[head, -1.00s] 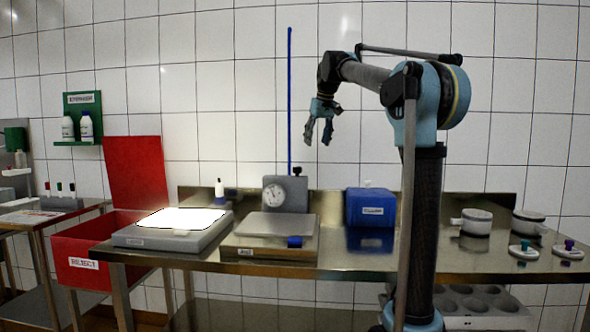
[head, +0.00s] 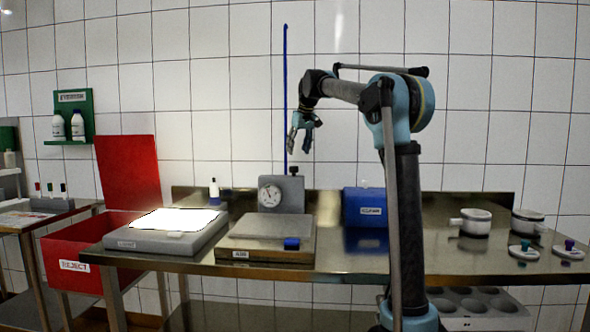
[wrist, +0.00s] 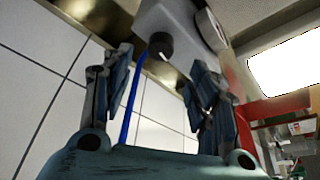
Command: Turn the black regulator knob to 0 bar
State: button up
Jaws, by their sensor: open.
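The black regulator knob (head: 294,170) sits on top of the grey gauge box (head: 290,193), which has a round white dial (head: 270,194) on its front. My gripper (head: 300,145) is open and empty, pointing down a little above the knob in the head view. In the wrist view the knob (wrist: 160,46) shows beyond and between the open fingers (wrist: 160,85), apart from them. The dial (wrist: 212,30) is seen edge-on there, so its reading cannot be told. In the head view the needle is too small to read.
A blue hose (head: 286,90) rises along the tiled wall behind the gauge box. A steel press plate (head: 268,228) stands in front, a lit panel (head: 178,219) to its left. A blue box (head: 364,207) stands to the right. A red reject bin (head: 75,245) is at left.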

aim_at(294, 171)
jog(key=x, duration=0.9)
jog(key=c, duration=1.1)
